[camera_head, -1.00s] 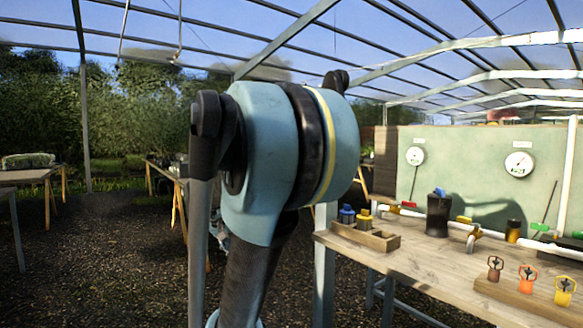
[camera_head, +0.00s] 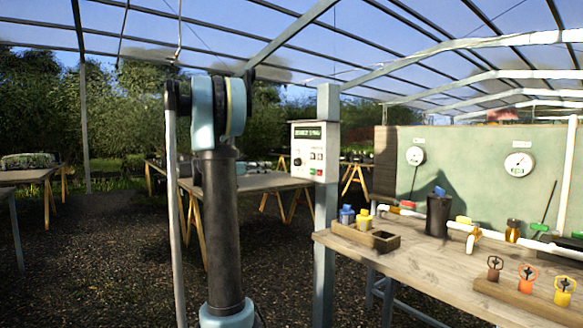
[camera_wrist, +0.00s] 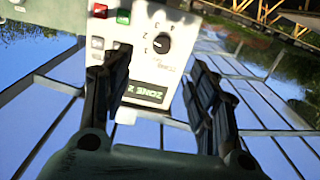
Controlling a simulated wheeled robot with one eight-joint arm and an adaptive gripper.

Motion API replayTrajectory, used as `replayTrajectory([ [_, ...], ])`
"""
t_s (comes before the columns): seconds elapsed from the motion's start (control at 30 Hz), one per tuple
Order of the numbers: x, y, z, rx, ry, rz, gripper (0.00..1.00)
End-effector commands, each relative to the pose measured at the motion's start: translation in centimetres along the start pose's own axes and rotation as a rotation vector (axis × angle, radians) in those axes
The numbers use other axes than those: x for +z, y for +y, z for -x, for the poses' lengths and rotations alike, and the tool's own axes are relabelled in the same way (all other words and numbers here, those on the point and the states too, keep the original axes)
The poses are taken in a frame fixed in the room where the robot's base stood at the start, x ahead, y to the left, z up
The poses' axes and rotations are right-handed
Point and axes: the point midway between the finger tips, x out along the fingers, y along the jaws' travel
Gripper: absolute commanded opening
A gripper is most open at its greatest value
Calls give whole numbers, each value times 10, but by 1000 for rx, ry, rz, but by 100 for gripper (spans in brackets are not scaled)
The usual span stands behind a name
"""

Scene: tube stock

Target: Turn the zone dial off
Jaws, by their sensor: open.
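The zone dial (camera_wrist: 161,43) is a round black knob on a white control box (camera_head: 303,137), with numerals around it in the wrist view. Its pointer setting is too small to read surely. The box's dark display (camera_wrist: 145,92) shows text beginning "ZONE". In the wrist view the box appears upside down. My gripper (camera_wrist: 160,62) is open and empty, with one black finger either side of the dial in the picture. The dial appears beyond the fingertips, and I cannot tell the distance. In the head view my gripper does not show.
A red button (camera_wrist: 100,10) and a green button (camera_wrist: 123,16) sit near the dial. The box hangs on a grey post (camera_head: 326,230). A wooden workbench (camera_head: 420,262) with valves and pots stands at right. Other tables (camera_head: 262,182) stand behind my arm. Gravel floor is open at left.

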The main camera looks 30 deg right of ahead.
Motion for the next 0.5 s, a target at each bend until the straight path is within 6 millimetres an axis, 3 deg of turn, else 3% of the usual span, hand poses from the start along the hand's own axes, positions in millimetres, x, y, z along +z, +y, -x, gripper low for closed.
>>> replayTrajectory([
  [0.27,-9,-12,-15,8,49,-39,54],
  [0.5,-10,-11,-51,8,47,-38,54],
])
